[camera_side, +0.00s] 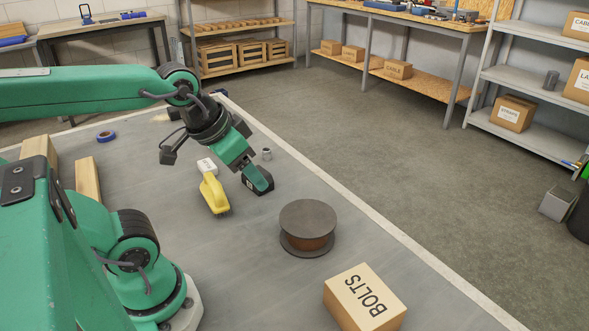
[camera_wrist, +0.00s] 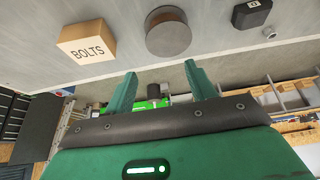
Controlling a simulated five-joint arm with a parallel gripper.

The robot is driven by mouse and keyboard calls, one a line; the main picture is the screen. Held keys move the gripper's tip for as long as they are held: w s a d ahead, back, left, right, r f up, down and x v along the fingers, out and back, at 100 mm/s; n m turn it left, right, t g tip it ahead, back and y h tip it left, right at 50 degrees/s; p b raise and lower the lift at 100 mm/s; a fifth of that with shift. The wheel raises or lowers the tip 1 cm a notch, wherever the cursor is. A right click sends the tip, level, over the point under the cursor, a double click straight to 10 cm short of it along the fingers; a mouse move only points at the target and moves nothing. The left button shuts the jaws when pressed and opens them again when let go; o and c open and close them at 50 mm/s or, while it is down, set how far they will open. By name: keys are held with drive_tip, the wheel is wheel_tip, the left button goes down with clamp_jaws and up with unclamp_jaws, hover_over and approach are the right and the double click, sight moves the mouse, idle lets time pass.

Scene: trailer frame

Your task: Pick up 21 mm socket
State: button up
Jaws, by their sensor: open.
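A small grey cylindrical socket (camera_side: 266,154) stands on the grey bench top near its far edge, just right of my gripper in the side view. In the wrist view the socket (camera_wrist: 269,32) is at the upper right, well outside the jaws. My gripper (camera_side: 262,180) is tilted down over the bench. In the wrist view its two green fingers (camera_wrist: 161,82) are spread apart with nothing held between them. A black block with a white mark (camera_side: 250,184) is partly hidden by the fingers in the side view; it also shows in the wrist view (camera_wrist: 252,14) beside the socket.
A yellow-handled brush (camera_side: 214,194) lies left of my gripper, with a small white item (camera_side: 206,165) beside it. A brown spool (camera_side: 308,226) and a BOLTS box (camera_side: 364,299) stand nearer. Blue tape (camera_side: 106,136) and wooden blocks (camera_side: 88,183) are at left. Bare bench surrounds the spool.

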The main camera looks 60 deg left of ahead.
drive_tip(key=w+a+r+n+g, duration=0.1)
drive_tip(key=w+a+r+n, duration=0.1)
drive_tip(key=w+a+n, duration=0.3)
drive_tip(key=w+a+r+n+g, duration=0.1)
drive_tip(key=w+a+r+n, duration=0.15)
drive_tip(key=w, duration=0.35)
drive_tip(key=n+g, duration=0.4)
drive_tip(key=n, duration=1.6)
hover_over(266, 150)
drive_tip(key=f, duration=2)
drive_tip(key=shift+d+f, duration=0.2)
drive_tip(key=shift+d, duration=0.05)
drive_tip(key=shift+a+f, duration=0.4)
drive_tip(key=shift+f, duration=1.3)
drive_tip(key=shift+f, duration=0.1)
drive_tip(key=shift+w+f, duration=0.1)
drive_tip(key=shift+f, duration=2.4)
